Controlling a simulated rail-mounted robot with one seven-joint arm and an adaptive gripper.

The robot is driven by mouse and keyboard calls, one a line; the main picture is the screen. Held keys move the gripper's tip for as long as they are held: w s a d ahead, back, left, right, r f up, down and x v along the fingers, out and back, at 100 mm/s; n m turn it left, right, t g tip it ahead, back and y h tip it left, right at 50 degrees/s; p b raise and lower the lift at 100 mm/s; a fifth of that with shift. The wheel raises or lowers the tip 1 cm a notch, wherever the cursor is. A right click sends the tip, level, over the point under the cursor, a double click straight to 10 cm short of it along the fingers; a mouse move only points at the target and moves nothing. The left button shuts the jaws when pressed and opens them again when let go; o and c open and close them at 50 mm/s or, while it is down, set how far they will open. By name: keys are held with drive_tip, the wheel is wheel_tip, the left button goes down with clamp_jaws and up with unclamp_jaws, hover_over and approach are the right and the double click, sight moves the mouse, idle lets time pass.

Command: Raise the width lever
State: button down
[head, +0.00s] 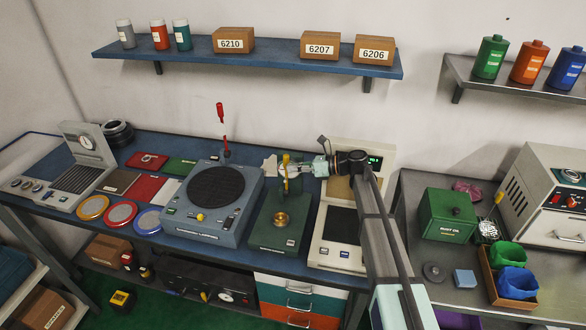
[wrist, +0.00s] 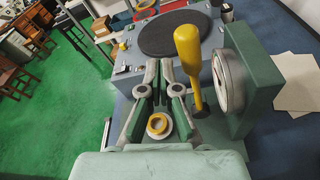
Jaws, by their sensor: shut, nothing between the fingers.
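The width lever has a yellow handle (head: 286,160) and belongs to the green gauge station (head: 268,237) on the blue bench. In the wrist view the yellow handle (wrist: 188,52) stands up close beside my gripper (wrist: 160,65), just right of its fingers. Whether they touch cannot be told. My gripper (head: 281,171) is shut and empty, reaching in from the right at the lever. A round dial (wrist: 228,80) on the station's green upright is right of the handle. A brass-coloured ring (head: 281,219) sits on the station's base; it also shows between my finger links (wrist: 158,125).
A blue-grey machine with a black disc (head: 215,187) stands left of the station. A pale instrument with a green display (head: 343,225) stands close on its right. Coloured ring trays (head: 121,214) lie further left. A shelf (head: 250,60) with boxes hangs above the bench.

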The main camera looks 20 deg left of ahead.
drive_tip(key=v, duration=1.1)
drive_tip(key=shift+d, duration=0.4)
drive_tip(key=shift+r, duration=0.1)
